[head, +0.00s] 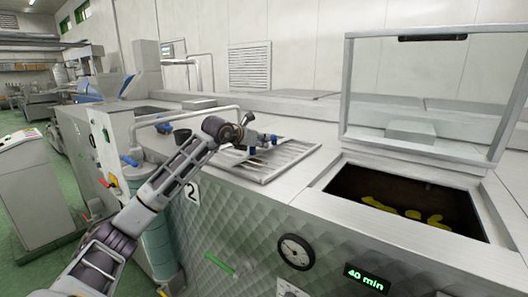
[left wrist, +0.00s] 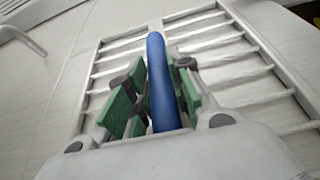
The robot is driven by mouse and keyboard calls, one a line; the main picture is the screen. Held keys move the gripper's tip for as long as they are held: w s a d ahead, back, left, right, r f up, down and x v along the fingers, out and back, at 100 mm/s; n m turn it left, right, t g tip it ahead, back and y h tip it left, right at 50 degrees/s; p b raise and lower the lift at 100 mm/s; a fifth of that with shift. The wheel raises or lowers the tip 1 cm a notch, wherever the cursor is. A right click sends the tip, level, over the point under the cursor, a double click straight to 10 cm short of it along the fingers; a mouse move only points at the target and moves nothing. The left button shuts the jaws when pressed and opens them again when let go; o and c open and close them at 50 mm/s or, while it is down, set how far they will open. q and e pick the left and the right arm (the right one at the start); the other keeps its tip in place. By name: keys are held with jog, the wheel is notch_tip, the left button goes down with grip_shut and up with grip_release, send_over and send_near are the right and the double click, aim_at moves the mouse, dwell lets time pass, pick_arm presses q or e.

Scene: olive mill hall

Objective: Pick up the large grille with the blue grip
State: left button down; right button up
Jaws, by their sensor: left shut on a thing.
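The large grille (head: 292,158) is a pale metal frame with several parallel bars, lying on the steel top of the machine marked 2. It also fills much of the left wrist view (left wrist: 108,62). Its blue grip (left wrist: 157,75) stands between the green-padded fingers of my left gripper (left wrist: 150,95), which is shut on it. In the head view my left gripper (head: 258,142) reaches over the grille's far left part and partly hides the grip. I cannot tell whether the grille is raised at all. My right gripper is not in view.
To the right, an open hatch (head: 405,205) shows yellow paste in a dark basin, with a raised framed lid (head: 430,90) behind it.

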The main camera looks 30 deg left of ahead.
pick_arm(q)
jog(key=shift+r, duration=0.25)
jog(key=shift+r, duration=0.1)
jog(key=shift+w+r, duration=0.1)
